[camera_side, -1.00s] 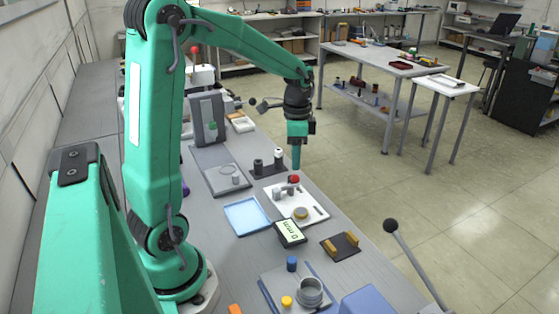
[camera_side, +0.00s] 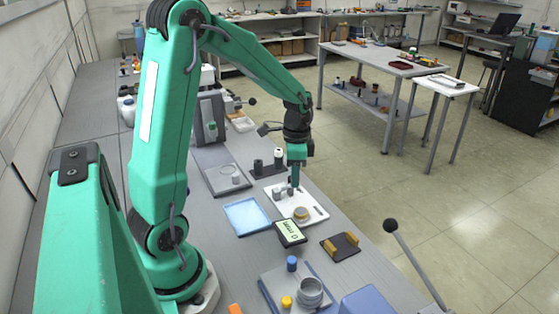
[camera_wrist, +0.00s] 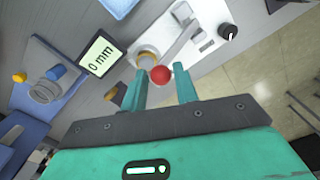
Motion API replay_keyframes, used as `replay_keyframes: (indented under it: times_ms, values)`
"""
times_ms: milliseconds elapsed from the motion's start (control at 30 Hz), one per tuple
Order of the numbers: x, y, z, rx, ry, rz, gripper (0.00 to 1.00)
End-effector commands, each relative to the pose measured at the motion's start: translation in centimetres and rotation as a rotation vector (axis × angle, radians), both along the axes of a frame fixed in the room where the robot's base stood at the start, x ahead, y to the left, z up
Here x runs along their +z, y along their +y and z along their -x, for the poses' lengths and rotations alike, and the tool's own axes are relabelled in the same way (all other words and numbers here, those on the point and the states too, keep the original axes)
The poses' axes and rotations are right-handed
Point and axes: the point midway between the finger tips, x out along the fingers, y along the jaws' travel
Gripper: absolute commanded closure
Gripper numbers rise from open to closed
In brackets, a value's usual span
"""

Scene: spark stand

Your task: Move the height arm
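The height arm's red knob (camera_wrist: 161,75) shows between my two fingers in the wrist view. In the side view my gripper hides the knob, and some of the grey arm (camera_side: 280,190) shows beside the fingers. The white base plate (camera_side: 318,212) carries this arm and a round tan disc (camera_side: 301,213). My gripper (camera_side: 295,184) points down over the plate; in the wrist view its fingers (camera_wrist: 160,87) are open, with narrow gaps on both sides of the knob. A display (camera_side: 290,232) by the plate reads 0 mm, also in the wrist view (camera_wrist: 99,54).
A light blue tray (camera_side: 236,230) lies left of the plate. A dark block with two posts (camera_side: 268,168) stands behind it. A dark pad with tan blocks (camera_side: 340,246) and a board with a grey ring (camera_side: 310,290) lie nearer.

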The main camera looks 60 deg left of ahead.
Motion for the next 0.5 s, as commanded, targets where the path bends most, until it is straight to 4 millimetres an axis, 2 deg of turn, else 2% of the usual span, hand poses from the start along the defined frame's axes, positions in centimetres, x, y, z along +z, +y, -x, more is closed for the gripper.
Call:
replay_keyframes:
  times_ms: [33, 100, 133, 500]
  values:
    - [-0.01, 0.04, -0.03, 0.001, -0.001, 0.000, 0.83]
    - [-0.01, 0.07, -0.05, 0.001, -0.003, -0.001, 0.97]
    - [-0.01, 0.08, -0.05, 0.001, -0.003, -0.001, 1.00]
    - [0.18, 0.56, -0.14, 0.004, -0.007, -0.003, 1.00]
